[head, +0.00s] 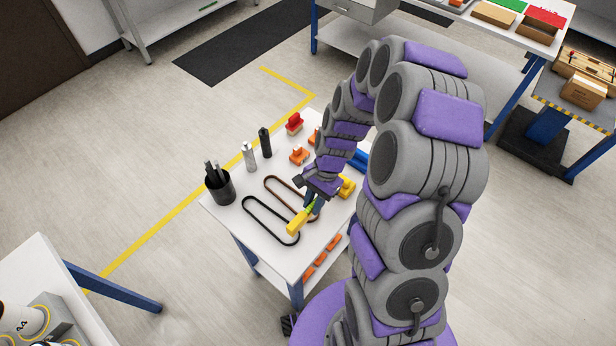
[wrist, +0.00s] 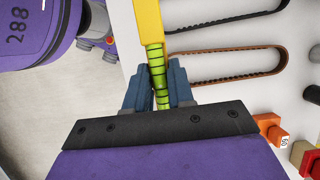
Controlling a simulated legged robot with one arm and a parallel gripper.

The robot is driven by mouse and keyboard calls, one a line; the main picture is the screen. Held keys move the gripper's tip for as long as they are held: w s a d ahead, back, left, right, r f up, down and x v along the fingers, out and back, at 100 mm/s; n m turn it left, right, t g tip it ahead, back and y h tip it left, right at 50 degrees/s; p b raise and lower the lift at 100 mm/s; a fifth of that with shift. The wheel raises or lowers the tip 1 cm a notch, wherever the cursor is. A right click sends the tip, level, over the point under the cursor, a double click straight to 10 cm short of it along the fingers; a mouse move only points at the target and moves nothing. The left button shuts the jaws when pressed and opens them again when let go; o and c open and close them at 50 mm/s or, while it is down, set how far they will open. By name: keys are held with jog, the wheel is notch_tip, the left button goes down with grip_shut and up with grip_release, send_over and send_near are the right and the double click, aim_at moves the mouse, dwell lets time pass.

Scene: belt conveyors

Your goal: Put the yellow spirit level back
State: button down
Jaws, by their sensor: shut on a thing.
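The yellow spirit level (head: 297,223) is in my gripper, over the right part of the small white table in the head view. Its yellow body points toward the table's near edge. In the wrist view the yellow body (wrist: 148,22) runs up out of the top, and a narrower green part with black bands lies between the fingers. My gripper (wrist: 158,95) is shut on this green part, with one blue finger on each side. In the head view my gripper (head: 315,203) is partly hidden by my wrist. I cannot tell whether the level touches the tabletop.
The white table (head: 230,200) bears a black belt loop (head: 270,222), a brown belt loop (head: 285,185), a black cup (head: 218,186) of tools, a silver bottle (head: 249,157), a dark bottle (head: 265,142), a red block (head: 294,123) and orange pieces (head: 299,155). Another yellow piece (head: 347,187) is beside my gripper.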

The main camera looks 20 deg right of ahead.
jog(key=w, duration=0.3)
jog(key=w+d+b, duration=0.1)
jog(key=w, duration=0.3)
jog(key=w+d+f, duration=0.1)
jog(key=w, duration=0.2)
jog(key=shift+w+d+f, duration=0.1)
jog(key=shift+w+d, duration=0.1)
jog(key=shift+w+a, duration=0.3)
jog(key=shift+w, duration=0.2)
jog(key=shift+a+f+b, duration=0.15)
jog(key=shift+f+b, duration=0.2)
jog(key=shift+f, duration=0.05)
notch_tip(320, 180, down, 2)
jog(key=shift+f+b, duration=0.15)
jog(key=shift+b, duration=0.15)
jog(key=shift+w+d+f, duration=0.1)
jog(key=shift+d+f, duration=0.15)
jog(key=shift+d, duration=0.15)
jog(key=shift+a+f, duration=0.25)
jog(key=shift+f, duration=0.15)
jog(key=c, duration=1)
grip_release()
jog(key=shift+d, duration=0.15)
